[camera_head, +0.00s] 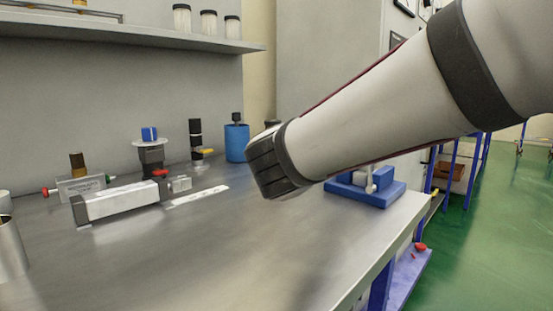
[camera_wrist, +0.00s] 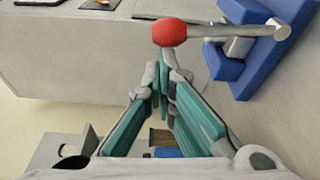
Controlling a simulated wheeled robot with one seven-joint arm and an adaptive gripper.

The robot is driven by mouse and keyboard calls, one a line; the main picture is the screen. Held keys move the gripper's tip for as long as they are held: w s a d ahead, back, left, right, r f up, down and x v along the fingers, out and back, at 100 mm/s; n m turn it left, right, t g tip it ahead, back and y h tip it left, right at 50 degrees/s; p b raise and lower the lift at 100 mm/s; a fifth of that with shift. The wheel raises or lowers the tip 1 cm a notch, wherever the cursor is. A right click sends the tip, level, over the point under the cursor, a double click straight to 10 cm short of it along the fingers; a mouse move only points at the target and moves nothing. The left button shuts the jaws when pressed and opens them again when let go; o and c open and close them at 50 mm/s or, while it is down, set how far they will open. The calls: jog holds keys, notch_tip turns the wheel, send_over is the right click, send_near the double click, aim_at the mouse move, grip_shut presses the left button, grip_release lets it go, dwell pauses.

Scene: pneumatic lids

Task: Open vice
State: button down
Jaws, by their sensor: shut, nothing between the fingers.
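The vice is a blue block with grey metal parts (camera_head: 375,194), near the right end of the bench and partly behind my arm. In the wrist view its blue body (camera_wrist: 262,55) is at the upper right. A grey lever rod (camera_wrist: 230,31) runs left from it to a red ball knob (camera_wrist: 169,32). My gripper (camera_wrist: 163,72) is shut and empty. Its fingertips are just below the red knob in the picture; I cannot tell whether they touch it. In the head view my arm hides the knob, and my gripper's fingers do not show.
On the bench stand a blue container (camera_head: 236,142), a long white-and-grey device (camera_head: 118,201), a black device with a blue top (camera_head: 151,152) and a metal cup (camera_head: 10,248). A shelf (camera_head: 130,30) runs above. The bench's front middle is clear.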

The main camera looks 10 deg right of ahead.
jog(key=shift+s+d+r+b, duration=0.25)
jog(key=shift+s+d+b, duration=0.35)
jog(key=shift+b, duration=0.25)
jog(key=shift+a, duration=0.1)
jog(key=s+a+p, duration=0.1)
jog(key=s+a, duration=0.5)
jog(key=a, duration=0.4)
jog(key=shift+a, duration=0.1)
